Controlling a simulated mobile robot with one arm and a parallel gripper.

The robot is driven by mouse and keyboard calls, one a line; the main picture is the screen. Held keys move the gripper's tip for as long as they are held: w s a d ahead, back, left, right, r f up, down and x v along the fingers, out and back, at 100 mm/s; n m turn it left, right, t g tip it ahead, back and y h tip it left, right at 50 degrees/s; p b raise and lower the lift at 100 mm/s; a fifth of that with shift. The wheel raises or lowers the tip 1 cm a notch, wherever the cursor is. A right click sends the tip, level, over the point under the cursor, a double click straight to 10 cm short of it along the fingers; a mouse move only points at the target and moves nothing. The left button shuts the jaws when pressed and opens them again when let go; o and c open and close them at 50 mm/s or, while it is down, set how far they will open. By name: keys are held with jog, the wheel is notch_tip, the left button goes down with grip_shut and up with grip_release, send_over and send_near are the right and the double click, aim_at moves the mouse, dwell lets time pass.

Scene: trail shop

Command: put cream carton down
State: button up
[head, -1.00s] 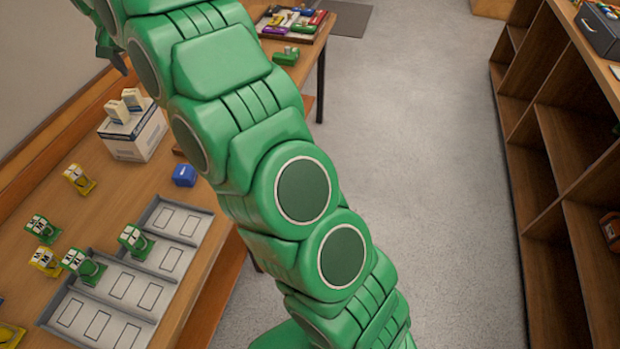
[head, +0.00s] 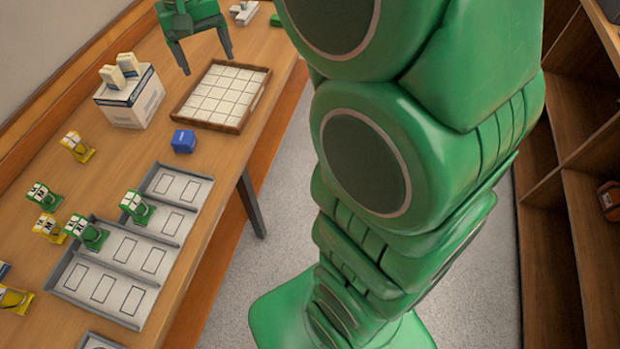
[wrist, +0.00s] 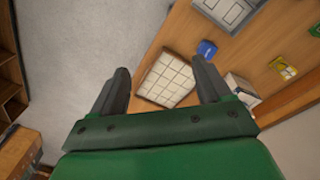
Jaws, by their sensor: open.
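My gripper (head: 205,64) is open at the back of the wooden table, near the grid tray (head: 240,111). In the wrist view my gripper (wrist: 162,76) has nothing between its fingers, and the grid tray (wrist: 144,92) lies below them. Two small cream cartons (head: 112,77) (head: 128,64) rest at the top of a white box (head: 130,98), left of the grid tray. I cannot tell whether either is the task's carton. The white box (wrist: 240,88) is partly hidden by a finger in the wrist view.
A blue block (head: 183,141) sits in front of the grid tray. A grey divided tray (head: 150,222) stands nearer, with several green and yellow items around it. Whitish pieces (head: 243,12) lie at the far end. Open floor separates the table from wooden shelves (head: 575,130) at right.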

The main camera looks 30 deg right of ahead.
jog(key=s+d+f, duration=0.1)
jog(key=s+f, duration=0.1)
jog(key=s, duration=0.8)
jog(key=s+d+f+g, duration=0.1)
jog(key=s+d+f, duration=0.1)
jog(key=s, duration=0.8)
jog(key=s+d+f+g, duration=0.1)
jog(key=s+d+f, duration=0.1)
jog(key=s, duration=0.8)
jog(key=shift+d+f+n+y, duration=0.2)
jog(key=shift+f+n+y, duration=0.2)
